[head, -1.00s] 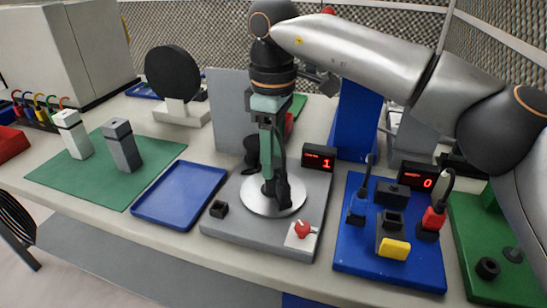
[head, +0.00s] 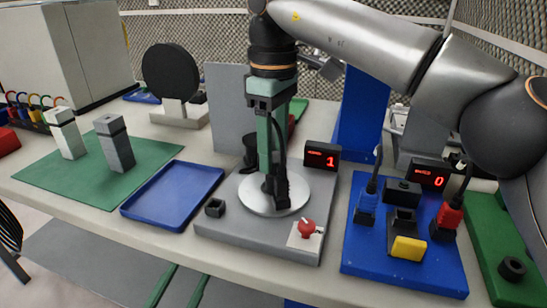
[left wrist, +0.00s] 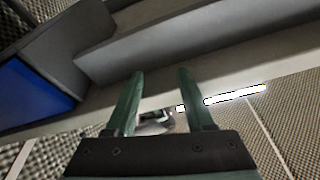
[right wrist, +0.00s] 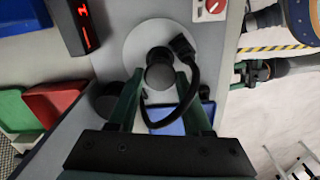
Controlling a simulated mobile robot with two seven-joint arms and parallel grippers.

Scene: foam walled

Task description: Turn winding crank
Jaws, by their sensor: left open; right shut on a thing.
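The winding crank is a pale round disc (head: 287,203) with a black handle, on a grey base plate (head: 230,228). My right gripper (head: 272,188) comes down over the disc from above and is shut on the black crank handle. In the right wrist view the round black knob of the handle (right wrist: 160,72) lies between the fingers, with a black cable beside it. The fingers partly hide the handle in the head view. A display (head: 322,156) behind it reads 1. My left gripper (head: 178,288) is open and empty, low at the bottom edge, in front of the table; its spread fingers show in the left wrist view (left wrist: 160,100).
A red knob (head: 307,227) sits on the plate's front right corner, and a small black block (head: 215,208) on its left. A blue tray (head: 172,196) lies left. A blue board (head: 385,262) with plugs stands right, close to the plate. A grey panel (head: 225,110) stands behind.

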